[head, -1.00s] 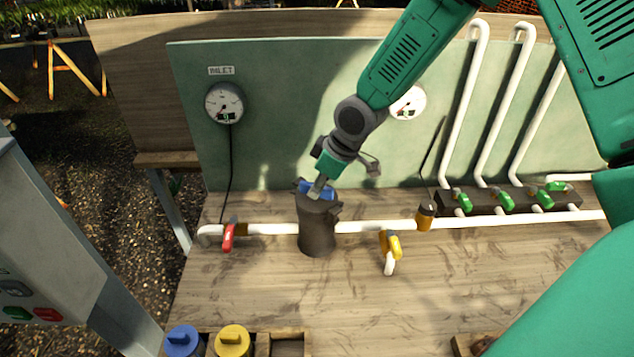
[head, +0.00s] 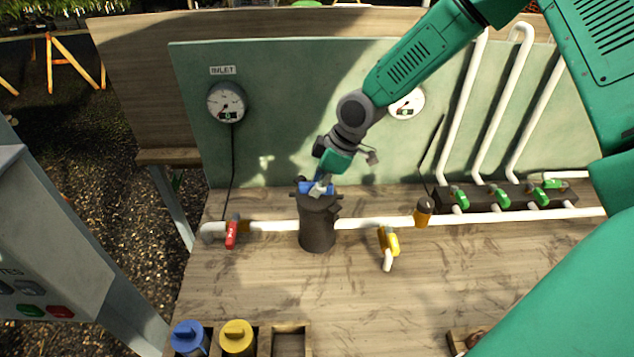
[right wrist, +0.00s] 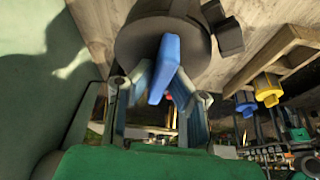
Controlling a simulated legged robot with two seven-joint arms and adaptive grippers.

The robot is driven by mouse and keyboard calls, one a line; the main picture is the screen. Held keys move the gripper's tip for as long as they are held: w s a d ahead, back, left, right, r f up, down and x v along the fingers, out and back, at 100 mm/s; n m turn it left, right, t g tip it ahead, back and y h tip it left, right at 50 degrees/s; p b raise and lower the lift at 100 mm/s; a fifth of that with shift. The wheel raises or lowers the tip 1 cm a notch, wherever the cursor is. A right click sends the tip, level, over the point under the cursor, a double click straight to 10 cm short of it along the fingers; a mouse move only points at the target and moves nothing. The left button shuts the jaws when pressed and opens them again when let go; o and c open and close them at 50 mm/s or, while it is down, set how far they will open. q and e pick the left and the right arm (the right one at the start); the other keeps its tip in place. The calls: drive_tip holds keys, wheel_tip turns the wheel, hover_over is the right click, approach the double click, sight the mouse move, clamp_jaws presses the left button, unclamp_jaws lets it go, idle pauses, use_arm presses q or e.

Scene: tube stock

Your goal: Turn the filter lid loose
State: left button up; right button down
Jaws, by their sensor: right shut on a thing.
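The filter is a dark upright canister (head: 318,228) standing in the white pipe line on the bench. Its dark round lid (right wrist: 140,40) has a blue bar handle (right wrist: 163,68) across the top and a lug at the side. The handle also shows in the head view (head: 306,187). My right gripper (head: 320,187) comes down on the lid from above and is shut on the blue handle, one finger on each side of it. The fingers hide part of the handle in the head view. My left gripper is not in view.
A red-handled valve (head: 231,234) is left of the filter and a yellow-handled valve (head: 391,242) right of it. An inlet gauge (head: 227,102) hangs on the green panel behind. Blue (head: 187,338) and yellow (head: 237,337) capped cartridges stand at the front edge. The middle bench is clear.

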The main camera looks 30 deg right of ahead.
drive_tip(key=c, duration=1.5)
unclamp_jaws()
drive_tip(key=shift+w, duration=0.15)
drive_tip(key=shift+o, duration=0.2)
drive_tip(key=v, duration=1.1)
drive_tip(key=shift+d+r, duration=0.15)
drive_tip(key=shift+r, duration=0.25)
